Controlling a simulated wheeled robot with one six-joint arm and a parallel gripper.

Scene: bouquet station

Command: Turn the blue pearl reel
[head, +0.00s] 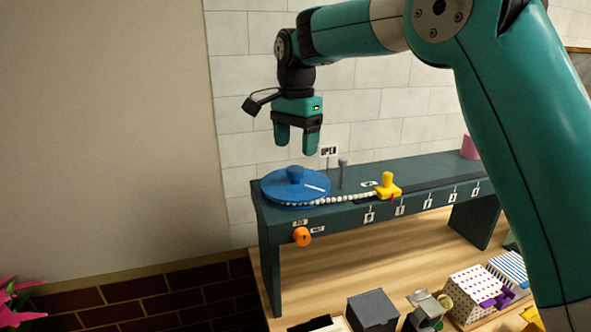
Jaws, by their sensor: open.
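The blue pearl reel (277,187) is a flat round disc with a raised knob (295,174) on top. It lies on the left end of a dark green raised shelf (420,178). A string of white pearls (340,198) runs from the reel to a yellow slider (388,187) on the right. My gripper (297,148) points down above the reel. Its teal fingers are open and empty, apart from the knob. Whether it is centred over the knob in depth is hard to tell.
A thin grey post (343,174) and a small sign (329,150) stand just right of the reel. An orange knob (302,237) is on the shelf's front. A pink object (470,147) stands at the far right. Boxes, including a dark one (373,311), sit on the wooden table below.

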